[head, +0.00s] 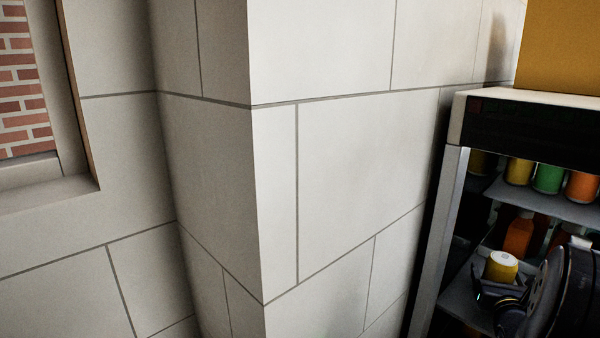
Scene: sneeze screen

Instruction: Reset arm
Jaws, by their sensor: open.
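My gripper (496,286) shows at the lower right, in front of the open shelves of a dark-framed cooler (437,235). It is open. A yellow container with a white lid (503,267) appears right at the jaws, upright. I cannot tell whether it stands between the fingers or just behind them. My dark, round arm link covers the lower right corner and hides part of the shelves.
Cooler shelves hold yellow, green (548,178) and orange bottles. A yellow-brown box-like block (565,45) is above the cooler. A tiled wall corner (258,200) fills the middle. A window frame (50,190) with brick beyond is at left. The floor is out of view.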

